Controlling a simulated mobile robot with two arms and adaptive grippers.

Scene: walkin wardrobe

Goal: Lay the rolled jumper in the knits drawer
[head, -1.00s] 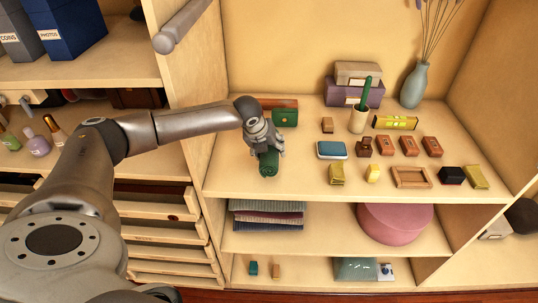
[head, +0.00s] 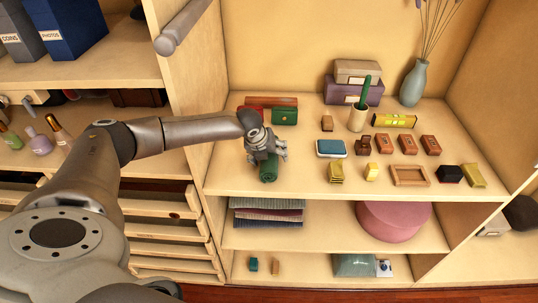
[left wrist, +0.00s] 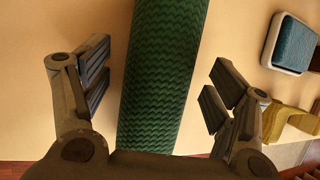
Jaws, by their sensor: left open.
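The rolled jumper is a dark green knitted roll (head: 269,171) lying on the wooden shelf near its front edge, left of the blue-topped tin. In the left wrist view the green roll (left wrist: 160,75) runs between the fingers. My left gripper (head: 267,158) is over the roll and open, with a finger on each side. In the left wrist view the open fingers (left wrist: 158,90) show clear gaps to the roll on both sides. Slatted drawers or trays (head: 165,230) are at the lower left, partly behind my left arm; I cannot tell which is the knits drawer. My right gripper is not in view.
On the same shelf are a blue-topped tin (head: 331,148), a wooden frame (head: 410,176), a beige cup (head: 358,119), a green box (head: 285,115) and several small blocks. Folded cloths (head: 266,212) and a pink round box (head: 393,221) sit below. An upright panel (head: 196,90) stands left of the shelf.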

